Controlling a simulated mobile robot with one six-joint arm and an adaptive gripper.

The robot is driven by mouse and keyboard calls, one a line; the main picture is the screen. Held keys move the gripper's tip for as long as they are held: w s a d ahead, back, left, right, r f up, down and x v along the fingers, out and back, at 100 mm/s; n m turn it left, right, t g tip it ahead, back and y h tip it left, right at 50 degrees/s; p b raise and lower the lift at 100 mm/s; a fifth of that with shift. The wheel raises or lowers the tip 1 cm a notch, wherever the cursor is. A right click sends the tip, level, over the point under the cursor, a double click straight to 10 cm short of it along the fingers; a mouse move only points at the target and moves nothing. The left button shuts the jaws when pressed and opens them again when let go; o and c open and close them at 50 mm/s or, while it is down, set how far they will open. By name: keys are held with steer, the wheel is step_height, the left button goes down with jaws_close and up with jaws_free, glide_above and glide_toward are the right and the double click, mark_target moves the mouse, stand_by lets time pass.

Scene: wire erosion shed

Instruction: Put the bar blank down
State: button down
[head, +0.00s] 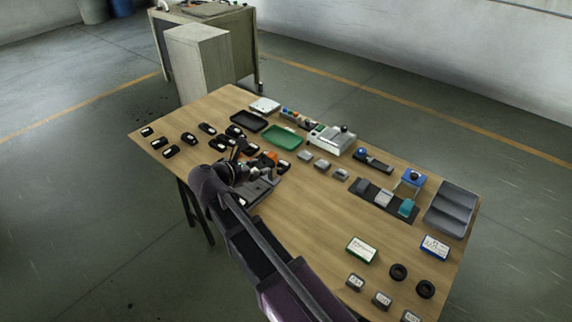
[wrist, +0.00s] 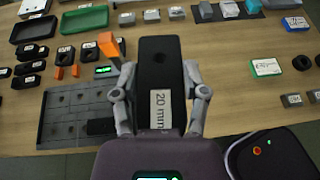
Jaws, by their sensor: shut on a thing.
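My gripper (wrist: 160,95) is shut on the bar blank (wrist: 160,65), a dark block with a round mark and a white label that seems to read "20 mm". One finger is on each long side of it. In the head view my gripper (head: 245,160) is over the left part of the table, and my arm hides much of the area there. The blank cannot be made out clearly in that view. A grey grooved plate (wrist: 62,118) lies on the table left of the blank in the wrist view. I cannot tell the blank's height above the table.
Several black labelled blocks (head: 171,151) lie at the table's left. A black tray (head: 249,121) and a green tray (head: 283,137) stand behind my gripper. Orange pieces (wrist: 108,44) stand near the plate. The wooden tabletop (wrist: 240,100) right of the blank is mostly clear.

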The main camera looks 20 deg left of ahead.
steer(key=shift+n+y, duration=0.5)
steer(key=shift+y, duration=0.1)
steer(key=w+d+f+b, duration=0.1)
steer(key=w+f+b, duration=0.1)
steer(key=f+b, duration=0.4)
steer(key=w+d+f+b, duration=0.2)
steer(key=f+b, duration=0.5)
steer(key=w+d+f+b, duration=0.2)
steer(key=f+b, duration=0.4)
steer(key=shift+d+f, duration=0.2)
steer(key=shift+f, duration=0.1)
steer(key=b, duration=0.2)
glide_above(298, 184)
steer(key=shift+w+f, duration=0.15)
steer(key=shift+f, duration=0.55)
steer(key=shift+f, duration=0.1)
steer(key=shift+f+b, duration=1.7)
steer(key=shift+f, duration=0.1)
steer(key=shift+c, duration=0.6)
jaws_free()
